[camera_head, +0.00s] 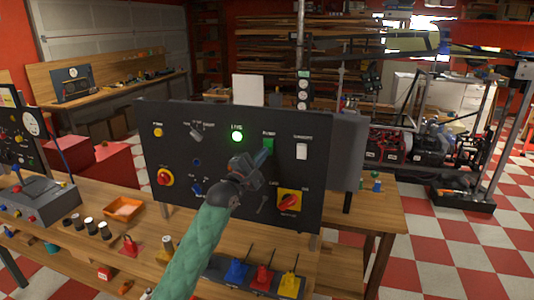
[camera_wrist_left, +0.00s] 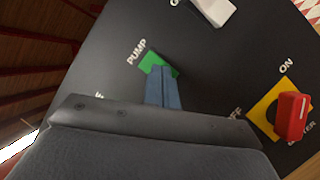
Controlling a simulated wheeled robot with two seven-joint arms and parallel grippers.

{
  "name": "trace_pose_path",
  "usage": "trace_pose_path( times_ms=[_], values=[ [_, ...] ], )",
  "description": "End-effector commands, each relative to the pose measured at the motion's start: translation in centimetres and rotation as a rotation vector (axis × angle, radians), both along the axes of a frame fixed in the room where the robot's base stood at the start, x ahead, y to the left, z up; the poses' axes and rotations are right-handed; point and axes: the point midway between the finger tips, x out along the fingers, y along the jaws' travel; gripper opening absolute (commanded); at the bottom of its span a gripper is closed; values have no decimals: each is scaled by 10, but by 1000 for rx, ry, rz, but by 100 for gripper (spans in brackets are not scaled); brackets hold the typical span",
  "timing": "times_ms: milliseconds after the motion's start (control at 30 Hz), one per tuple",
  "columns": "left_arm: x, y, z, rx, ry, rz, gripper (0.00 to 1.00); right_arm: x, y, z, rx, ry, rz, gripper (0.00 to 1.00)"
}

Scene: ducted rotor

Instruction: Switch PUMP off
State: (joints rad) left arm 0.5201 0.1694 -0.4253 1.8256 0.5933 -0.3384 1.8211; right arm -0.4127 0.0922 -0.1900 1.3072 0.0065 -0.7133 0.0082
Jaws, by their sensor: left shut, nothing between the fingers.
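The PUMP switch is a green rocker (camera_head: 268,143) on the upright black panel (camera_head: 222,118), under its label. It also shows in the left wrist view (camera_wrist_left: 152,61), partly hidden behind my fingertips. My left gripper (camera_head: 263,158) is shut and empty, with its blue fingers together. Its tips (camera_wrist_left: 164,76) are at the lower part of the green rocker; I cannot tell whether they touch it. The rocker's tilt is not clear. My right gripper is not in view.
A white rocker (camera_head: 301,151) sits right of PUMP. A red rotary knob on a yellow plate (camera_head: 289,200) is below right. A green lamp (camera_head: 237,137) glows to the left.

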Motion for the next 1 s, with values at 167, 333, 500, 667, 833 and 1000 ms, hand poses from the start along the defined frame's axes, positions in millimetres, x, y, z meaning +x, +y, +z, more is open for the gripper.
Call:
trace_pose_path(
  times_ms=[167,333,500,667,833,1000],
  values=[
    [0,0,0,0,0,0,0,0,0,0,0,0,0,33],
    [0,0,0,0,0,0,0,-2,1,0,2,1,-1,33],
    [1,-1,-1,0,0,0,0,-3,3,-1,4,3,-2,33],
    [3,-1,-1,0,0,0,0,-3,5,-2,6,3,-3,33],
    [4,-1,-2,0,0,0,0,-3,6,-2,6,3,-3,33],
    [6,-2,-3,0,0,0,0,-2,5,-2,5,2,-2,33]
  ],
)
